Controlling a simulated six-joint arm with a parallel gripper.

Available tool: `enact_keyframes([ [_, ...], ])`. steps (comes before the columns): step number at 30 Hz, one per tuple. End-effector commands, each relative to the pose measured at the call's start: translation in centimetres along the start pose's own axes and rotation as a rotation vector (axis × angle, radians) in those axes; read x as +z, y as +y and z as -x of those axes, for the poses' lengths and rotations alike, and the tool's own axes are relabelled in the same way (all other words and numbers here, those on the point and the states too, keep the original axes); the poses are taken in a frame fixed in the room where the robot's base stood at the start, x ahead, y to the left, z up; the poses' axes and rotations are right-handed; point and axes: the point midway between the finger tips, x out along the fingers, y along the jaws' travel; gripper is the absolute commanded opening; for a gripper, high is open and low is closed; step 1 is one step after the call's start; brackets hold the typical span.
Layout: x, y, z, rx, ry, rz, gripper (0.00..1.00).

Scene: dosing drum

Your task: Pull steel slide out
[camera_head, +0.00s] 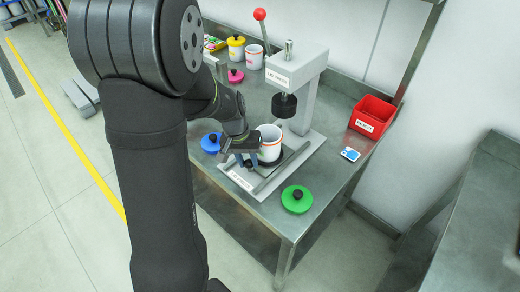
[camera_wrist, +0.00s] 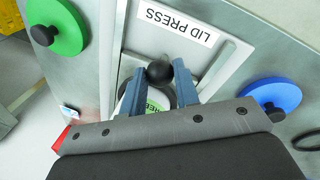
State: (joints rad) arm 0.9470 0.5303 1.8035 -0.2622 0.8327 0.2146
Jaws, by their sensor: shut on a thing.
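The lid press (camera_head: 303,85) stands on the steel table, with a flat base carrying a LID PRESS label (camera_wrist: 175,22). The steel slide (camera_wrist: 148,48) lies in this base and has a round black knob (camera_wrist: 159,72) near its front. My gripper (camera_head: 246,160) is low over the front of the base. In the wrist view my gripper (camera_wrist: 157,76) has its blue fingers on either side of the knob, shut on it. A white mug (camera_head: 270,143) stands upright on a black seat on the slide, in front of the black press head (camera_head: 284,105). Much of the slide is hidden.
A green lid (camera_head: 297,199) lies right of the base and a blue lid (camera_head: 211,143) left of it. A red bin (camera_head: 371,117) and a small card (camera_head: 350,154) are at the right. Other mugs (camera_head: 254,57) and a pink lid (camera_head: 235,75) are behind.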

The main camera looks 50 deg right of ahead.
Motion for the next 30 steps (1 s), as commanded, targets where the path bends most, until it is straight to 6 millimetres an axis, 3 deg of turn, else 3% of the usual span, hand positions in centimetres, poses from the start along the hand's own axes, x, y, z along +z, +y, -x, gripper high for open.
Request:
enact_keyframes([
  [3,2.8,-2.0,0.5,-0.001,0.002,0.004,0.00],
  [8,5.2,-3.5,0.7,-0.001,0.002,0.003,0.00],
  [20,6.0,-4.0,0.7,-0.002,-0.003,0.000,0.00],
  [21,6.1,-4.0,0.7,-0.003,-0.004,0.000,0.36],
  [23,6.0,-4.0,0.7,-0.002,-0.003,0.000,0.48],
  [30,5.9,-3.9,0.7,-0.001,-0.001,0.000,0.50],
])
